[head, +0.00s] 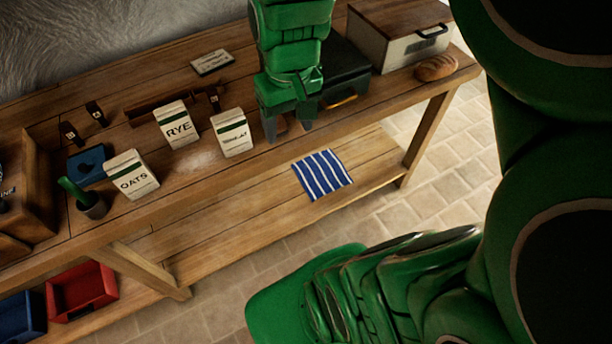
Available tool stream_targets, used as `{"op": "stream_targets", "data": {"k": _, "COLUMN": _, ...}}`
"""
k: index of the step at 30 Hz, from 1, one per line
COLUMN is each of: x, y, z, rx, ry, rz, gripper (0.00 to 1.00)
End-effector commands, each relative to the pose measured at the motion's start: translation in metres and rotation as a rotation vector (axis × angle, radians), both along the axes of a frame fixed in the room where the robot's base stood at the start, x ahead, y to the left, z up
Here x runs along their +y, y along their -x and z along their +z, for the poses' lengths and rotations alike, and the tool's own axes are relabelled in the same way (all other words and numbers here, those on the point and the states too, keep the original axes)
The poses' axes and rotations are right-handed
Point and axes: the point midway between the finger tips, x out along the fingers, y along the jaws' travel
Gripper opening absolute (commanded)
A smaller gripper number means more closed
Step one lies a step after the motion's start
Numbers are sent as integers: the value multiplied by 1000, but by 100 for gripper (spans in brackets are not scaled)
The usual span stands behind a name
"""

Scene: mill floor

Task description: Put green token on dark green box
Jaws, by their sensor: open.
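My gripper (289,128) is green and points down at the front edge of the wooden bench, right of the third labelled carton. Its two fingertips are apart. A small brownish patch shows between the fingers, too small to identify. I cannot make out a green token; the gripper and arm hide part of the bench. A very dark box (349,62) with a yellow-orange strip on its front stands just behind and right of my gripper, partly covered by it. It looks nearly black, so I cannot tell whether it is the dark green box.
Cartons marked RYE (177,127) and OATS (131,176) and a third carton (232,134) stand left of my gripper. A bread loaf (436,68) and a white-fronted bread box (402,47) are right. A striped cloth (321,174) lies on the lower shelf.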

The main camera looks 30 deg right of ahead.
Motion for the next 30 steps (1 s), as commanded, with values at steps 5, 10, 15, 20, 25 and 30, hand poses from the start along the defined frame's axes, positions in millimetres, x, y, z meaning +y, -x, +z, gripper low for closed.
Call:
{"op": "stream_targets", "data": {"k": 5, "x": 20, "y": 60, "z": -1, "rx": 79, "ry": 23, "rz": 17, "gripper": 63}}
{"op": "stream_targets", "data": {"k": 10, "x": 25, "y": 99, "z": -5, "rx": 136, "ry": 44, "rz": 18, "gripper": 63}}
{"op": "stream_targets", "data": {"k": 15, "x": 27, "y": 113, "z": -6, "rx": 155, "ry": 49, "rz": 18, "gripper": 63}}
{"op": "stream_targets", "data": {"k": 20, "x": 28, "y": 114, "z": -6, "rx": 158, "ry": 49, "rz": 18, "gripper": 63}}
{"op": "stream_targets", "data": {"k": 25, "x": 28, "y": 114, "z": -6, "rx": 159, "ry": 48, "rz": 18, "gripper": 63}}
{"op": "stream_targets", "data": {"k": 30, "x": 28, "y": 114, "z": -6, "rx": 159, "ry": 48, "rz": 18, "gripper": 63}}
